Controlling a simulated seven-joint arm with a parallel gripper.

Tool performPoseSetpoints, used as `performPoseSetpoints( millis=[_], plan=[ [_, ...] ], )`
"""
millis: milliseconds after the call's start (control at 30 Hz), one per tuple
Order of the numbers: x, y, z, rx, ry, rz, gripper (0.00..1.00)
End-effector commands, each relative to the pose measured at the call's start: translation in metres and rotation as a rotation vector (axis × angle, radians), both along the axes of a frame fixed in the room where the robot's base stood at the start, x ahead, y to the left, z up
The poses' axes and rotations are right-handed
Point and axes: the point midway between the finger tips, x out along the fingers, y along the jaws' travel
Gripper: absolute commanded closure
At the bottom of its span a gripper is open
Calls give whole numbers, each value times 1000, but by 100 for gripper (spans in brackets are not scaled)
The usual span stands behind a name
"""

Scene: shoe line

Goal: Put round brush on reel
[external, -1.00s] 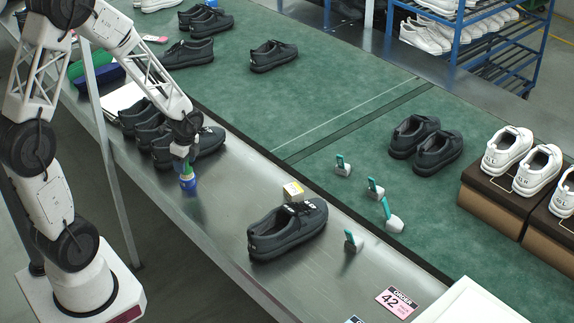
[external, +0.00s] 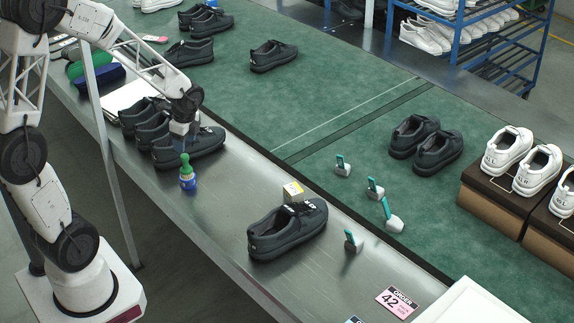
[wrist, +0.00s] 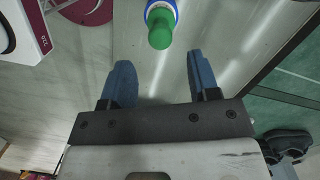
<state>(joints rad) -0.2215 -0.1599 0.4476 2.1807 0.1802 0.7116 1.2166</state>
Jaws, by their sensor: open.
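A green knobbed piece (external: 186,163), apparently the round brush, stands upright on the steel bench side, on top of a short blue and white round piece (external: 188,184), apparently the reel. The wrist view shows the green piece (wrist: 160,36) end-on with the blue and white rim (wrist: 162,7) behind it. I cannot see the contact between them closely. My gripper (external: 184,139) is above them, apart from the green piece. Its two blue fingers (wrist: 162,80) are spread with nothing between them.
Dark shoes (external: 190,147) stand close behind my gripper, and a single dark shoe (external: 288,230) with a small yellow and white box (external: 293,191) is to the right. Teal-handled tools (external: 375,189) stand further right. The bench between is clear.

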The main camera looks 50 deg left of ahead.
Motion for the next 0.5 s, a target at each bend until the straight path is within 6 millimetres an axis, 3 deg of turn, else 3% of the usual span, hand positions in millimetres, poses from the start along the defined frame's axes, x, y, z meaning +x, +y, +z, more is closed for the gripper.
performPoseSetpoints(
  millis=[200, 500],
  plan=[
    [2, -3, 26, 1, -2, -1, 45],
    [2, -4, 37, 0, 0, 0, 45]
  ],
)
